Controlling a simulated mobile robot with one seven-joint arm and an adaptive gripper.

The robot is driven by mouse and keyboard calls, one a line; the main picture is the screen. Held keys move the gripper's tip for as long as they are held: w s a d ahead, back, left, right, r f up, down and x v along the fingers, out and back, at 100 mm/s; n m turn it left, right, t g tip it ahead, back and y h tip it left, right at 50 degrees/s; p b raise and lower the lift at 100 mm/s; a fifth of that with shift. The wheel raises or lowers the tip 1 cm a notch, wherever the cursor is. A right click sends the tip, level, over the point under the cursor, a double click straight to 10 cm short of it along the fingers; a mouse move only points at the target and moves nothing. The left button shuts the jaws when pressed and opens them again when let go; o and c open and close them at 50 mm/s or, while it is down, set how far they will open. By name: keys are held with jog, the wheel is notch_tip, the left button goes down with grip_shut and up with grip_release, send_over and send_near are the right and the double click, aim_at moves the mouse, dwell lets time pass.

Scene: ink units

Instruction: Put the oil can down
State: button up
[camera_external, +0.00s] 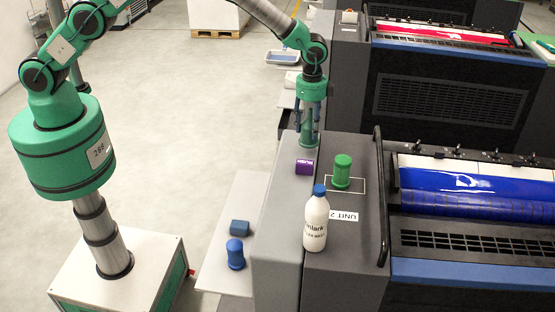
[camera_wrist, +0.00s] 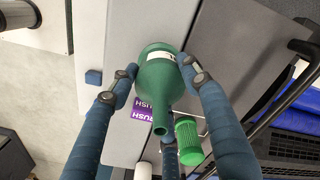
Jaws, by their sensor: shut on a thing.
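The oil can is a green, round-bodied can with a narrow spout. In the outside view the oil can (camera_external: 308,128) is upright between the fingers of my gripper (camera_external: 310,132), over the far end of the grey machine ledge (camera_external: 275,215). In the wrist view the oil can (camera_wrist: 157,85) fills the middle, its spout toward the camera. The blue fingers of my gripper (camera_wrist: 160,78) are closed around its body. Whether its base touches the ledge is hidden.
A purple box (camera_external: 304,167) stands just in front of the can. A green jar (camera_external: 342,170) stands on a white outline to the right. A blue-capped white bottle (camera_external: 316,222) stands nearer. A blue block (camera_external: 240,227) and blue jar (camera_external: 235,254) sit on a lower shelf.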

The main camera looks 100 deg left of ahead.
aim_at(310, 109)
jog(key=shift+f+p, duration=0.35)
jog(key=shift+f, duration=1.3)
jog(key=shift+f, duration=0.1)
jog(key=o, duration=1.5)
jog(key=shift+r+b, duration=0.95)
jog(key=shift+r, duration=5.15)
